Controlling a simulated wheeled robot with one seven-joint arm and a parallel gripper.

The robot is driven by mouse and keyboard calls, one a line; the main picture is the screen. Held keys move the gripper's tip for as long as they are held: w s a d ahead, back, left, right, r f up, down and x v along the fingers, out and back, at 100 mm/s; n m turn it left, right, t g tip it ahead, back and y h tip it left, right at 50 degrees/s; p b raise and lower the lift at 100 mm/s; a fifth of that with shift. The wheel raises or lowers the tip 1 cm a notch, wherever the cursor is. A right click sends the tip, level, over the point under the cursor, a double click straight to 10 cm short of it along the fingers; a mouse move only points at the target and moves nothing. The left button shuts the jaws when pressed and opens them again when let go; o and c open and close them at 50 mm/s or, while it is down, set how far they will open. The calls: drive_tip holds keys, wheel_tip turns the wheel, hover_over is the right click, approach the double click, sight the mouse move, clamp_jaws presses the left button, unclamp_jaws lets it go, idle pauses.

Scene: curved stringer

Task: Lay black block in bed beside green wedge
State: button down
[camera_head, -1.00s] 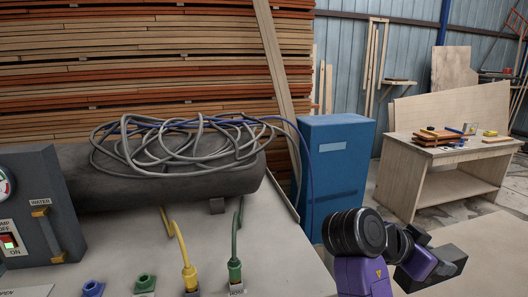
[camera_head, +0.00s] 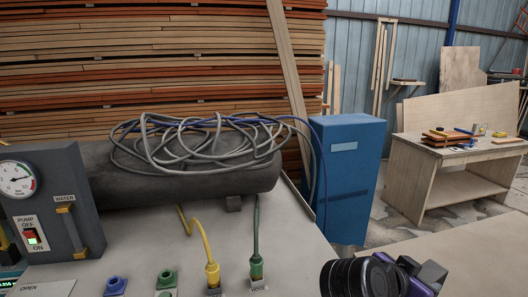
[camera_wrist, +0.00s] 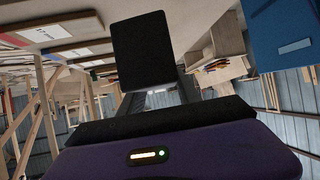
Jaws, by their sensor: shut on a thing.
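The black block (camera_wrist: 145,50) stands up from my gripper (camera_wrist: 153,92) in the wrist view, its broad dark face toward the camera. My gripper is shut on it, and the block is clear of any surface I can make out. In the head view my purple and black arm is at the lower right, cut off by the bottom edge, and block and fingers cannot be told apart there. I see neither the green wedge nor the bed beside it in these frames.
A pale worktop holds a control box (camera_head: 52,200) with a gauge, a dark cylinder (camera_head: 200,190) under coiled cables, and yellow (camera_head: 211,272) and green (camera_head: 257,266) hose plugs. A blue cabinet (camera_head: 345,185) stands behind. A wooden workbench (camera_head: 455,172) is at right, with open floor before it.

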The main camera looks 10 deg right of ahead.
drive_tip(key=a+f+n+t+y, duration=0.8)
drive_tip(key=a+f+n+y, duration=0.3)
drive_tip(key=a+f, duration=0.8)
wheel_tip(320, 180, down, 4)
drive_tip(key=n, duration=0.3)
drive_tip(key=shift+a+n+t+y, duration=0.2)
drive_tip(key=shift+n+t+y, duration=0.2)
